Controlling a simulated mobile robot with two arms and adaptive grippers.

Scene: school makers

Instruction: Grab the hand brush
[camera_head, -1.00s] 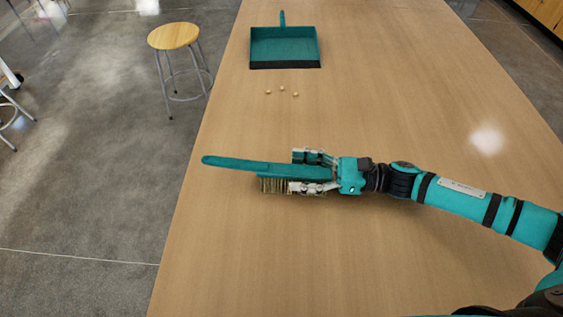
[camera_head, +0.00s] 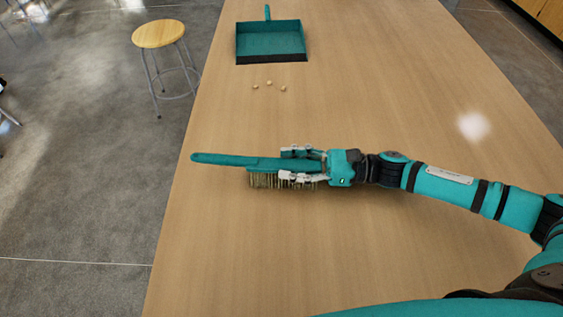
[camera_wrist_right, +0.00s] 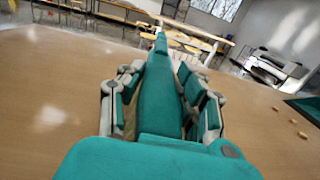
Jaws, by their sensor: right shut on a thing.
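The hand brush (camera_head: 225,160) is teal with pale bristles along its lower side in the head view. Its handle points left, toward the table's left edge. My right gripper (camera_head: 300,165) comes in from the right and is shut on the brush's bristle end. In the right wrist view, the brush's teal body (camera_wrist_right: 158,95) lies between the two fingers of my right gripper (camera_wrist_right: 160,100). Whether the bristles touch the table is hard to tell. My left gripper is in neither view.
A teal dustpan (camera_head: 270,42) lies at the far end of the wooden table (camera_head: 400,90). Several small pale pieces (camera_head: 269,84) lie in front of it. A stool (camera_head: 158,34) stands on the floor left of the table. The table around the brush is clear.

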